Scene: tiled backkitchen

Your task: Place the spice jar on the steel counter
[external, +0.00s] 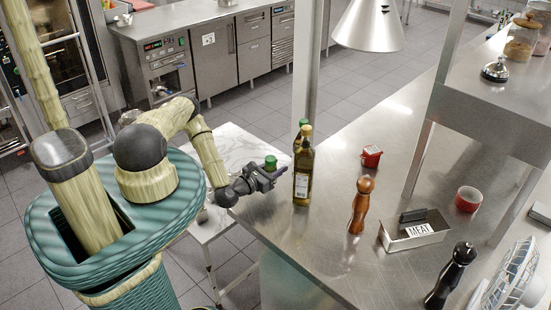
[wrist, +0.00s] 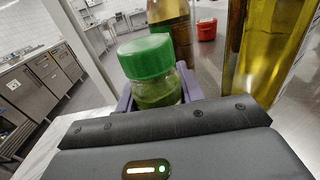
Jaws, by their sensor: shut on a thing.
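The spice jar is a small glass jar with a green lid (external: 271,160) and green contents; it fills the middle of the wrist view (wrist: 152,75). My gripper (external: 268,174) is shut on the jar and holds it roughly upright, lid up. In the external view they are at the left edge of the steel counter (external: 325,240), just left of the oil bottles. I cannot tell whether the jar's base touches anything. The jar's lower part is hidden by my gripper in both views.
Oil bottles (external: 303,178) stand close to the right of my gripper. A white table (external: 235,140) lies behind. The counter's front left is bare.

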